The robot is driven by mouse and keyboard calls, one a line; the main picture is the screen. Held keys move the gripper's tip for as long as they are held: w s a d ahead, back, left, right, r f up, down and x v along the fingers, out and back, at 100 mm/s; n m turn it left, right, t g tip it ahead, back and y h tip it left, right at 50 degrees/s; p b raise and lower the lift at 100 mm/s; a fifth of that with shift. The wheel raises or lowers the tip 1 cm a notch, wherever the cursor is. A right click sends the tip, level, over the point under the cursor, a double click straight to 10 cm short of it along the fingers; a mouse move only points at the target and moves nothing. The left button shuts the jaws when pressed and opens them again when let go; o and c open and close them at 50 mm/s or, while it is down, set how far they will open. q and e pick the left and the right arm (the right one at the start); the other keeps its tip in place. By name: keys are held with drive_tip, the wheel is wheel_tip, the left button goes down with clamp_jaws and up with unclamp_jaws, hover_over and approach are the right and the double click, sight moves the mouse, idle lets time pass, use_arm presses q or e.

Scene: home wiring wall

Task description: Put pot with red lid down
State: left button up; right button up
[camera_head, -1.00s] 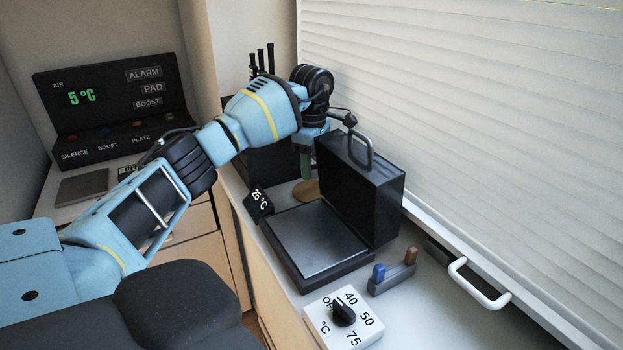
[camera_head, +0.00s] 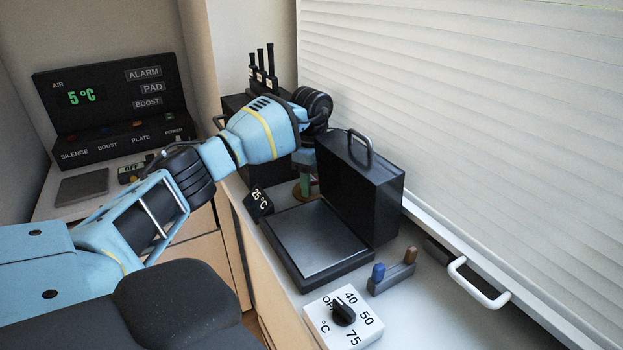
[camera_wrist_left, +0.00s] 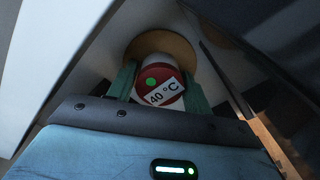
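The pot with red lid (camera_wrist_left: 160,84) shows in the left wrist view, with a green dot and a "40 °C" label on its lid. My left gripper (camera_wrist_left: 160,88) has green fingers on both sides of it and appears shut on it. A round tan disc (camera_wrist_left: 150,43) lies beneath the pot; I cannot tell whether they touch. The pot is hidden there by the gripper and case. My right gripper is not in view.
A dial box (camera_head: 343,315) and a small holder (camera_head: 392,280) are nearer. A white shutter (camera_head: 480,120) borders the counter's right.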

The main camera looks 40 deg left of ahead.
sight(312, 176)
use_arm(q)
drive_tip(key=shift+o, duration=1.2)
drive_tip(key=shift+r, duration=0.15)
wheel_tip(312, 176, up, 12)
